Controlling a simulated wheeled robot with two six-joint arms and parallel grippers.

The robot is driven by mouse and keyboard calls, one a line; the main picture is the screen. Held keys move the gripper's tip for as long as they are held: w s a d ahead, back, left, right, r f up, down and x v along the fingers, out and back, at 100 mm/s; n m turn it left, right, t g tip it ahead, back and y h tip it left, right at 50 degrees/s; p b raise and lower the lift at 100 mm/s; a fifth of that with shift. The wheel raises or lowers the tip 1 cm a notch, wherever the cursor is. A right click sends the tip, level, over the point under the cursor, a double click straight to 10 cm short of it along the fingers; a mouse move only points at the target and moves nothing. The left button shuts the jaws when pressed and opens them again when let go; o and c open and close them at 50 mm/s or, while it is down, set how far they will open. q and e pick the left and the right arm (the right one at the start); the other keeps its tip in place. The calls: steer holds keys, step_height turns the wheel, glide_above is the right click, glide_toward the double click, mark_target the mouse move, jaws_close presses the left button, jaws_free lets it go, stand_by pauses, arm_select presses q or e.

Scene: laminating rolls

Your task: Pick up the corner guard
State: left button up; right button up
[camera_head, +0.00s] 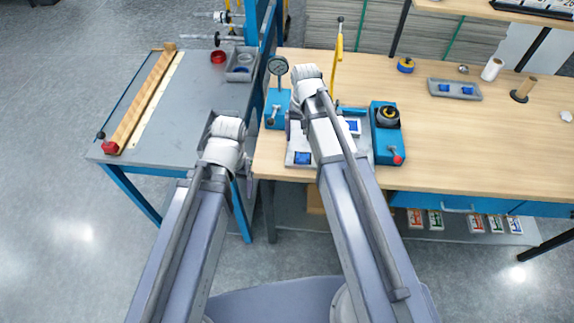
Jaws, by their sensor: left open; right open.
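No part is clearly recognisable as the corner guard. Small blue pieces (303,158) sit on a light plate in the fixture on the wooden bench, and similar blue pieces (467,90) lie in a grey tray. My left gripper (227,128) is at the right edge of the grey side table, apart from these pieces. My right gripper (306,75) is above the fixture's back, between the gauge and the yellow lever. Both are open; their fingertips are largely hidden by the wrists, and I see nothing held.
The grey side table (190,110) carries a long wooden strip (146,97) with a red end. The wooden bench (480,140) holds a dial gauge (278,68), a yellow lever (339,50), a blue unit (386,145), the grey tray (432,90) and rolls. Its right part is mostly clear.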

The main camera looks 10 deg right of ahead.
mark_target(303, 156)
step_height(303, 156, down, 3)
steer(key=b, duration=0.2)
steer(key=shift+d+b, duration=0.1)
steer(key=shift+b, duration=0.25)
steer(key=shift+w+r, duration=0.1)
steer(key=f+b, duration=0.5)
steer(key=shift+s+d+f, duration=0.15)
steer(key=shift+s+d, duration=0.05)
steer(key=shift+s, duration=0.2)
steer(key=c, duration=0.9)
